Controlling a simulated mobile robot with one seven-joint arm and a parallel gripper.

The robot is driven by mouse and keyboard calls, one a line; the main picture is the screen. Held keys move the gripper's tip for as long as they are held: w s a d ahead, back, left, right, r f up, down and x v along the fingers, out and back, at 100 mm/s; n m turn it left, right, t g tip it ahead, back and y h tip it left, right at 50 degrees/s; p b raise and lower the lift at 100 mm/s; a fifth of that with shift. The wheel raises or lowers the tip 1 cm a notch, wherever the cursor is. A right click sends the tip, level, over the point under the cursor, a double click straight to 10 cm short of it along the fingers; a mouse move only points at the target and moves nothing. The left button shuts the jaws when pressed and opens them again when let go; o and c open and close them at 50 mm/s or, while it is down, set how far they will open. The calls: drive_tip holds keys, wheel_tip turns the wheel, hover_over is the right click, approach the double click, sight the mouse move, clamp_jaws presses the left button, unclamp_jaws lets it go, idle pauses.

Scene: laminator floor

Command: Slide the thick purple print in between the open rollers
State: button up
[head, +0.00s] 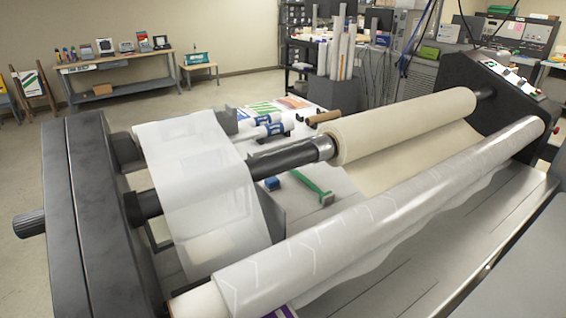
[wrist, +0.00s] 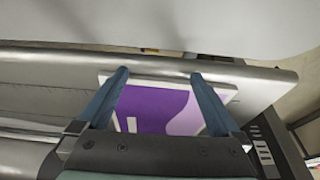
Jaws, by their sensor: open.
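The thick purple print (wrist: 148,106) is a board with purple, lilac and white areas and a pale edge. In the wrist view it lies between and beneath my gripper's blue fingers. Its far edge is close to a long silver roller (wrist: 60,60); I cannot tell whether it touches or enters a gap. My gripper (wrist: 159,74) is open, with one finger towards each side of the print. In the head view only a small purple sliver (head: 283,312) shows at the bottom edge, below the clear film roll (head: 380,215). The gripper is out of the head view.
A cream roll (head: 400,125) and a white film web (head: 200,180) sit behind the front roll. A green-handled tool (head: 312,187) and a blue block (head: 272,183) lie on the bed between. The black end housing (head: 495,95) stands at the right.

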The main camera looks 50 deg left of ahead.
drive_tip(key=shift+a, duration=1.05)
drive_tip(key=shift+d, duration=0.25)
drive_tip(key=shift+s, duration=0.1)
drive_tip(key=shift+s+p, duration=0.55)
drive_tip(key=shift+s, duration=0.15)
drive_tip(key=shift+a, duration=0.1)
drive_tip(key=shift+w+a+b, duration=0.2)
drive_tip(key=shift+a+b, duration=0.2)
drive_tip(key=shift+a, duration=1.55)
drive_tip(key=shift+d+p, duration=0.3)
drive_tip(key=shift+d, duration=0.35)
idle(0.7)
drive_tip(key=p+v, duration=0.6)
drive_tip(key=shift+s+d+r, duration=0.1)
drive_tip(key=shift+r, duration=0.05)
idle(0.4)
